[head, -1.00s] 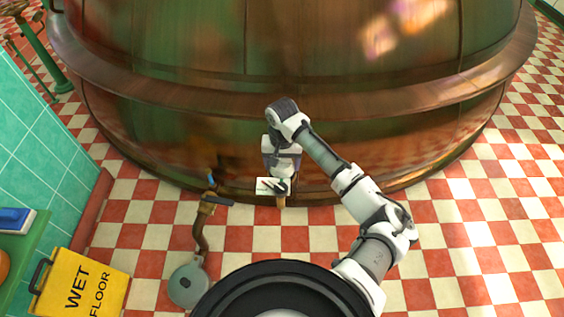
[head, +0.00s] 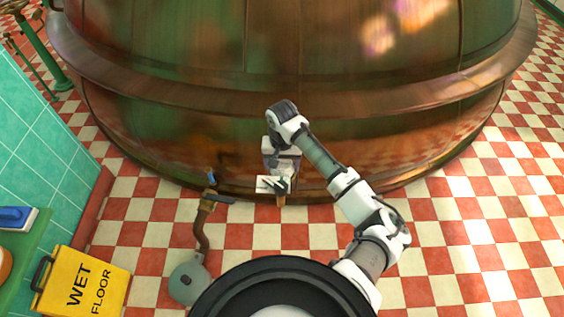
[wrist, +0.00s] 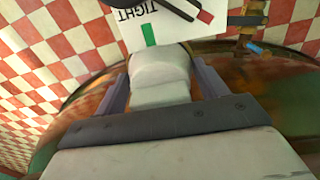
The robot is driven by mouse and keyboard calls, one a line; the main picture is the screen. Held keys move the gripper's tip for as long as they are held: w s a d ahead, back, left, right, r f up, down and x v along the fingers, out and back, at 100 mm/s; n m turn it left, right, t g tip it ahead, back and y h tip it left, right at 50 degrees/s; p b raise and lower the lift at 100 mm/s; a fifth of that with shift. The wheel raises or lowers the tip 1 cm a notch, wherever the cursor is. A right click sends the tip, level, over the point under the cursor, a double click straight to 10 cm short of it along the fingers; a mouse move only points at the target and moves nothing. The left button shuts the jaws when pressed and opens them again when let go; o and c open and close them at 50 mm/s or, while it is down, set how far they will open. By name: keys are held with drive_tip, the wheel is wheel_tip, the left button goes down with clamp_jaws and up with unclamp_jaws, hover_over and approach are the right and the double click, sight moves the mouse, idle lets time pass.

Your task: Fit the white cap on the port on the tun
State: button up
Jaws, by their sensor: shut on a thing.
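The copper tun (head: 330,130) fills the top of the head view; its lower wall also shows in the wrist view (wrist: 240,68). My gripper (wrist: 160,80) is shut on the white cap (wrist: 158,68), which sits between its two fingers. In the head view my gripper (head: 279,170) is low at the tun's front wall, and the cap cannot be made out there. A white card (wrist: 150,30) lettered TIGHT, with a green mark, lies just beyond the cap.
A brown pipe (head: 203,225) with a blue-tipped valve stands left of my gripper, above a grey disc (head: 188,283). A yellow wet-floor sign (head: 85,285) and a teal tiled wall (head: 35,140) are at left. The checkered floor (head: 480,240) at right is clear.

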drive_tip(key=shift+f, duration=0.1)
drive_tip(key=o, duration=1)
wheel_tip(320, 180, up, 14)
drive_tip(key=shift+p, duration=0.45)
drive_tip(key=shift+f, duration=0.1)
